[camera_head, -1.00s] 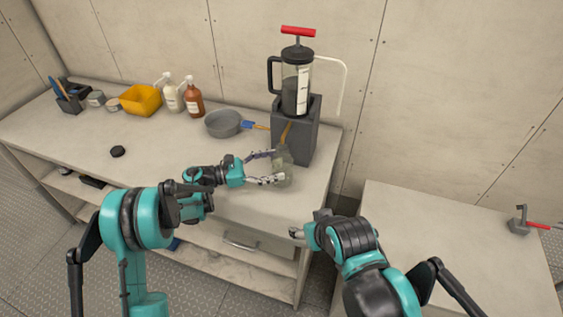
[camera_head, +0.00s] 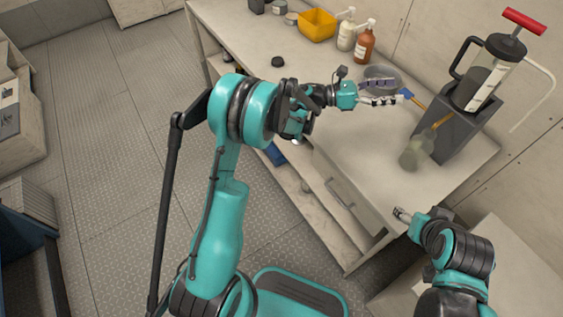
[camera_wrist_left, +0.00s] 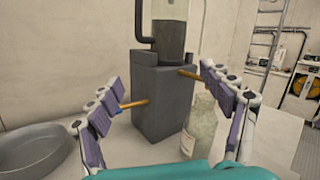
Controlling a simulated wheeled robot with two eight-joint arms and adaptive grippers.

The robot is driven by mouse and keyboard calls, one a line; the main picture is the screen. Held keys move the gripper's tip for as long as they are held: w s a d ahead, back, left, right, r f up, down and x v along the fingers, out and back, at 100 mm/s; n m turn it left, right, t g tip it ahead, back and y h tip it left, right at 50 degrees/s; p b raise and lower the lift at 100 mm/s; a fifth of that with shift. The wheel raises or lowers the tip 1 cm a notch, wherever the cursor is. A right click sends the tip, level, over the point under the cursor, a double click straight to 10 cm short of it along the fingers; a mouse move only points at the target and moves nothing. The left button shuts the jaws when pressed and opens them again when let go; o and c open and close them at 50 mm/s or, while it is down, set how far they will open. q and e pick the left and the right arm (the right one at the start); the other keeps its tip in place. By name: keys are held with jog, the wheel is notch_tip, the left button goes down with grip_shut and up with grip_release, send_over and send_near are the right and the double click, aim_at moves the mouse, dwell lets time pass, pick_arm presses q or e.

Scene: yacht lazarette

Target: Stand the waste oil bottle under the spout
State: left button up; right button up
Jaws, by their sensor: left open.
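The waste oil bottle (camera_head: 414,154), greenish and translucent, stands upright on the bench beside the grey block (camera_head: 461,132). It also shows in the left wrist view (camera_wrist_left: 203,128). A thin brown spout (camera_head: 441,122) comes out of the block just above the bottle's neck; its end seems over the mouth, but the exact alignment is unclear. On the block stands a clear pump canister (camera_head: 480,85) with a red handle. My left gripper (camera_head: 398,94) is open and empty, left of the bottle and apart from it. My right gripper (camera_head: 402,214) is near the bench's front corner; its jaws are unclear.
A white bottle (camera_head: 347,36), a brown bottle (camera_head: 364,47) and a yellow bin (camera_head: 317,25) stand farther back. The bench front is clear.

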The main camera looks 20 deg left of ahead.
pick_arm(q)
jog(key=w+a+r+n+t+y, duration=0.1)
jog(key=a+r+n+t+y, duration=0.15)
jog(key=r+n+t, duration=0.3)
jog(key=w+a+r+n+t+y, duration=0.1)
jog(key=w+a+r+n+t, duration=0.1)
jog(key=a+r+n+t, duration=0.35)
jog(key=s+a+r+n+t+y, duration=0.1)
jog(key=s+a+r+n+y, duration=0.15)
jog(key=a+n+y, duration=0.5)
jog(key=s+a+r+n+t+y, duration=0.1)
jog(key=a+r+n+y, duration=0.3)
jog(key=n, duration=0.6)
jog(key=s+a+f+n+g+y, duration=0.3)
jog(key=s+f+n, duration=0.3)
jog(key=s+a+f+n+g+y, duration=0.3)
jog(key=s+f+n, duration=0.2)
jog(key=s+n, duration=0.15)
jog(key=s+d+f+n+g+h, duration=0.1)
jog(key=s+d+f+n+g, duration=0.1)
jog(key=s+f, duration=0.5)
jog(key=s+d+f+n+g+h, duration=0.1)
jog(key=s+f+n+g, duration=0.3)
jog(key=s+f, duration=0.3)
jog(key=s, duration=0.4)
jog(key=shift+s+d+g, duration=0.25)
jog(key=shift+d+g, duration=0.05)
jog(key=shift+d, duration=0.1)
